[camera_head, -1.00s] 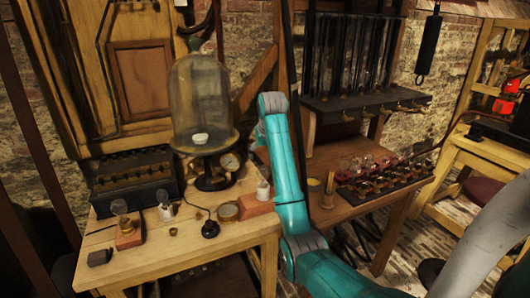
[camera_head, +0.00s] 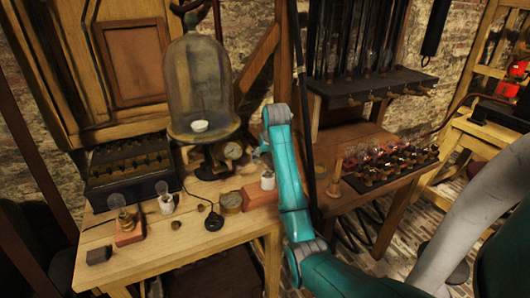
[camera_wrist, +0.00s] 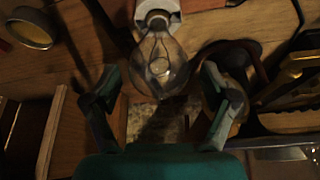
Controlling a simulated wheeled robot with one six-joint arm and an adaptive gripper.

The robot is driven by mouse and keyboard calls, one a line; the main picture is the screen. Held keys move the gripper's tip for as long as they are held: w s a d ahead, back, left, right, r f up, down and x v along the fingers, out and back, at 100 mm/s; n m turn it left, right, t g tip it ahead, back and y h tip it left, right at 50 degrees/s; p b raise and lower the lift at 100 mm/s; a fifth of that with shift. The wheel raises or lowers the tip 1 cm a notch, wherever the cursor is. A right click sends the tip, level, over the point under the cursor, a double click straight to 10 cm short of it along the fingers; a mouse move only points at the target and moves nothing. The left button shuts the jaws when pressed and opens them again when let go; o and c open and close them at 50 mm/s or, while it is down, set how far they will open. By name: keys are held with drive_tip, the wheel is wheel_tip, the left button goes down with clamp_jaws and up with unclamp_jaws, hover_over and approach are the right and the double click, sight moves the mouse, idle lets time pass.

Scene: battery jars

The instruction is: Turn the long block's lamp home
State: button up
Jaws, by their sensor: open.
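A clear glass lamp (camera_wrist: 160,62) with a visible filament stands in a white socket (camera_wrist: 160,8) in the wrist view. My gripper (camera_wrist: 160,85) is open, with one finger on each side of the lamp's glass and gaps between. In the head view, a white socket (camera_head: 267,181) sits at the right end of a reddish block (camera_head: 241,193) on the near table. My teal arm is just right of it, and I cannot make out the fingers there. How far the lamp is screwed in cannot be told.
Left on the table (camera_head: 190,247) are a lamp on a small block (camera_head: 127,227), another lamp (camera_head: 165,198) and a dark battery box (camera_head: 130,170). A glass bell jar (camera_head: 203,85) stands behind. A round brass dish (camera_head: 230,202) is beside the block. The table's front is mostly clear.

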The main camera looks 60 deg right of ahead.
drive_tip(key=c, duration=1.4)
drive_tip(key=m+g, duration=0.1)
drive_tip(key=m, duration=0.1)
drive_tip(key=shift+s+m+h, duration=0.1)
drive_tip(key=shift+m+h, duration=0.3)
drive_tip(key=m, duration=0.1)
drive_tip(key=m+g, duration=0.1)
drive_tip(key=m, duration=0.1)
drive_tip(key=shift+s+d+m+h, duration=0.15)
drive_tip(key=shift+s+m+h, duration=0.05)
drive_tip(key=shift+m+h, duration=0.1)
drive_tip(key=shift+g, duration=0.3)
